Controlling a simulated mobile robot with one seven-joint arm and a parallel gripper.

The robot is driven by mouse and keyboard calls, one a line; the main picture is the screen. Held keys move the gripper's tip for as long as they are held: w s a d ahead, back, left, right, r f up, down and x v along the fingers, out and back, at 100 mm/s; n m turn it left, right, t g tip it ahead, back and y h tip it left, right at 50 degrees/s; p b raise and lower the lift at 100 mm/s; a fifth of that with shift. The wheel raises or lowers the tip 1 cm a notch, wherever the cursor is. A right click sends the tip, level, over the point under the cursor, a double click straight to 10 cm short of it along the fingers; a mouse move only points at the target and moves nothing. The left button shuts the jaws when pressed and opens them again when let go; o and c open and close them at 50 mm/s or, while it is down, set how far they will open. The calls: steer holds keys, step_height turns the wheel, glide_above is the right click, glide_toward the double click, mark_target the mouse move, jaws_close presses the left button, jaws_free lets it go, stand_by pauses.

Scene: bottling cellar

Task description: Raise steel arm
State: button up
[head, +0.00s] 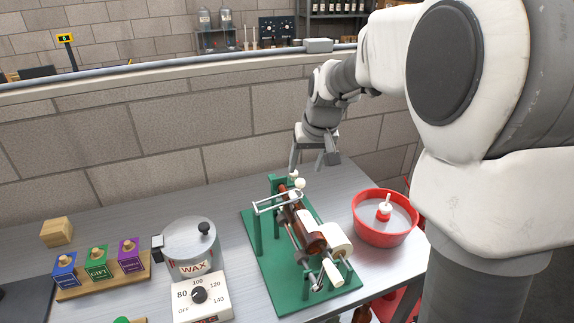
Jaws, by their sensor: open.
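A green stand (262,262) on the metal table carries a dark brown bottle (305,230) lying tilted along it. A thin steel arm (276,203) crosses the stand's upper end, near the green uprights. Small white balls (300,183) show by the stand's far end; I cannot tell which part they belong to. My gripper (312,168) is open and points down just beyond the stand's far end. Its fingers are close to the white balls in the picture, but I cannot tell if they touch.
A red bowl (384,238) stands right of the stand. A lidded pot (190,240) marked WAX sits on a white dial heater (203,298) to the left. A wooden rack (103,275) of coloured stamps and a wooden block (56,232) are farther left. A brick wall (180,130) rises behind.

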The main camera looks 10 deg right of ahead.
mark_target(301, 180)
steer(key=x, duration=0.8)
steer(key=shift+w+f, duration=0.15)
steer(key=shift+f, duration=0.25)
jaws_close()
stand_by(0.9)
